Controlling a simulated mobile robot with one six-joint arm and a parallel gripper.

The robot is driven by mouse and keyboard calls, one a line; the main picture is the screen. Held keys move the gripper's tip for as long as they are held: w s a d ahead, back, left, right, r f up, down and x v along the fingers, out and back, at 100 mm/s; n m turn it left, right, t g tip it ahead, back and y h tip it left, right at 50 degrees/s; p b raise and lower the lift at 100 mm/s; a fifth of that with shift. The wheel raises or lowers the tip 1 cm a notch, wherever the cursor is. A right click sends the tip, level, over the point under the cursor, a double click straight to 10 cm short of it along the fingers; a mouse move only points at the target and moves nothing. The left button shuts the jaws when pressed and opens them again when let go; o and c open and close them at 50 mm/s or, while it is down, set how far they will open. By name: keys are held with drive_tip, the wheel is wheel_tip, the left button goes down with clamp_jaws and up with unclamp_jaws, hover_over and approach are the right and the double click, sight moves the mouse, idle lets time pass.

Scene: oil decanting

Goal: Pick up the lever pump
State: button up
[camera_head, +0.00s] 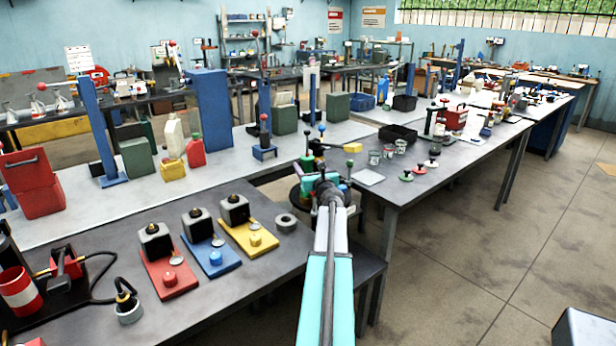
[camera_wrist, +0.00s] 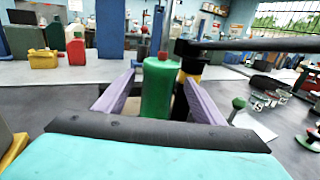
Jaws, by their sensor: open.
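In the wrist view, a green upright cylinder (camera_wrist: 158,95) with a red knob on top stands between the two purple fingers of my gripper (camera_wrist: 160,80). The fingers are apart, one on each side, and I cannot tell if they touch it. A yellow and black post (camera_wrist: 190,68) stands right behind it, with a long black bar (camera_wrist: 260,46) running to the right. These look like parts of the lever pump. In the head view, the pump's green body (camera_head: 306,163) shows just beyond my gripper (camera_head: 327,186); my arm hides part of it.
A right-hand table (camera_head: 450,185) holds a pale flat plate (camera_head: 368,177), glass beakers (camera_head: 374,158) and small knobbed discs (camera_head: 406,176). Open floor (camera_head: 500,280) lies at right.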

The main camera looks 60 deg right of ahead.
drive_tip(key=shift+x, duration=0.8)
clamp_jaws()
